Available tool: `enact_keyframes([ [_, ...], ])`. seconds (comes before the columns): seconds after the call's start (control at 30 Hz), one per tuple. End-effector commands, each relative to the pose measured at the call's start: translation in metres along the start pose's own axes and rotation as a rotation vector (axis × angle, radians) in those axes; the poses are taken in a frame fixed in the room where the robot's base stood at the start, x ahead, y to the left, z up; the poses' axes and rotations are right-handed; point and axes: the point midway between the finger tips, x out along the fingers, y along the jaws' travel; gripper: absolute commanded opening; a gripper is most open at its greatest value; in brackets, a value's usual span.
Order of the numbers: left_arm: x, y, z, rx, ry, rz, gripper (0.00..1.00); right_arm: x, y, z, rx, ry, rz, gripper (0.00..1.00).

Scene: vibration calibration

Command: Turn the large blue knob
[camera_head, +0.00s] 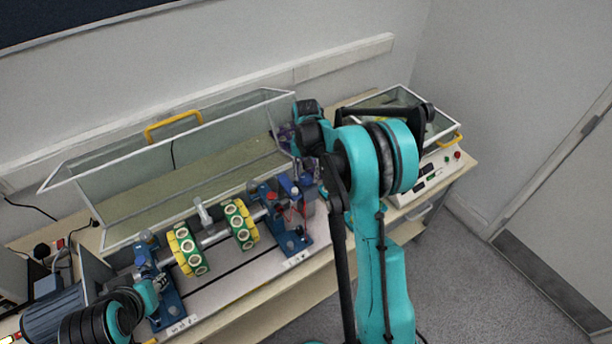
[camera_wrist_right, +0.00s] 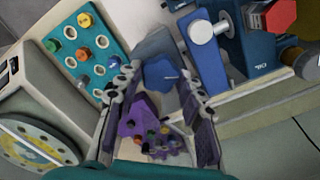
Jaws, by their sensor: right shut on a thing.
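The large blue knob (camera_wrist_right: 160,74) shows in the right wrist view, between the tips of my right gripper's two dark fingers. My right gripper (camera_wrist_right: 160,80) is shut on it. In the head view my teal right arm reaches over the bench, and it largely hides that gripper and the knob. My left arm's teal and black end shows at the lower left of the head view, by the blue motor; its fingers cannot be made out.
The bench rig carries a shaft with green and yellow discs (camera_head: 240,224) between blue supports (camera_head: 288,235). A clear cover with a yellow handle (camera_head: 173,124) stands behind it. A control box (camera_head: 432,176) is at the right. A teal perforated panel (camera_wrist_right: 101,80) lies near the gripper.

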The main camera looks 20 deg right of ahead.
Motion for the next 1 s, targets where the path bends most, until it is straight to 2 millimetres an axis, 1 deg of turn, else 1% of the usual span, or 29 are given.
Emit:
enact_keyframes([
  [0.27, 0.0030, 0.0000, 0.0022, 0.000, 0.000, 0.000, 0.33, 0.0002, 0.0001, 0.0002, 0.077, 0.000, 0.000, 0.09],
  [0.67, 0.0031, 0.0000, 0.0022, 0.000, 0.000, 0.000, 0.33, -0.0001, 0.0001, 0.0002, 0.086, -0.001, 0.000, 0.09],
  [0.7, 0.0031, 0.0000, 0.0022, 0.000, 0.000, 0.000, 0.33, -0.0001, 0.0001, 0.0002, 0.086, -0.001, 0.000, 0.41],
  [0.77, 0.0031, 0.0000, 0.0022, 0.000, 0.000, 0.000, 0.33, -0.0001, 0.0001, 0.0002, 0.086, -0.001, 0.000, 0.56],
  [0.8, 0.0031, 0.0000, 0.0022, 0.000, 0.000, 0.000, 0.33, -0.0001, 0.0001, 0.0001, 0.086, 0.000, 0.000, 0.59],
  [1.0, 0.0031, 0.0000, 0.0022, 0.000, 0.000, 0.000, 0.33, -0.0001, 0.0001, 0.0001, 0.086, 0.000, 0.000, 0.59],
])
